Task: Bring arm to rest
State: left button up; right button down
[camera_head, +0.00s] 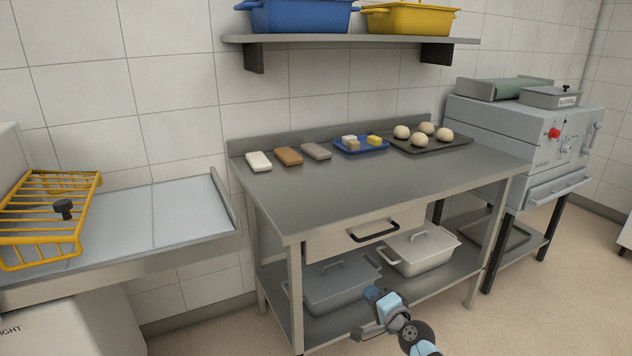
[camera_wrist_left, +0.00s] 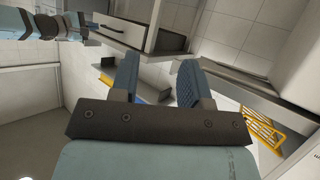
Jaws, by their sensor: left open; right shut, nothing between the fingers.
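My right gripper (camera_head: 368,328) is at the bottom of the head view, in front of the steel table (camera_head: 400,188) and below its top. It is shut with nothing visible in it. My left gripper (camera_wrist_left: 158,72) shows only in the left wrist view, where its two blue fingers stand apart with no object between them. Part of an arm of mine crosses the top left of that view.
The table has a drawer with a dark handle (camera_head: 374,231) and a lower shelf with lidded pans (camera_head: 420,250). A counter with a yellow wire rack (camera_head: 50,205) is at the left. A grey machine (camera_head: 520,130) stands right. Open floor lies at lower right.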

pick_arm(q)
notch_tip(320, 180, up, 15)
jog(key=s+a+g+y+p, duration=0.1)
jog(key=s+a+p, duration=0.1)
jog(key=p, duration=2.1)
jog(key=shift+a+f, duration=0.2)
jog(key=shift+a, duration=0.15)
pick_arm(e)
jog(key=s+r+n+g+h, duration=0.1)
jog(key=s+r+n, duration=0.3)
jog(key=s, duration=0.9)
jog(key=s+r+n+g+h, duration=0.1)
jog(key=s+r+n, duration=0.3)
jog(key=s, duration=0.9)
jog(key=s+d+r+n+g+h, duration=0.1)
jog(key=s+r+n, duration=0.3)
jog(key=s, duration=0.9)
jog(key=shift+n+g, duration=0.8)
jog(key=shift+n, duration=0.2)
pick_arm(q)
jog(key=shift+s, duration=0.1)
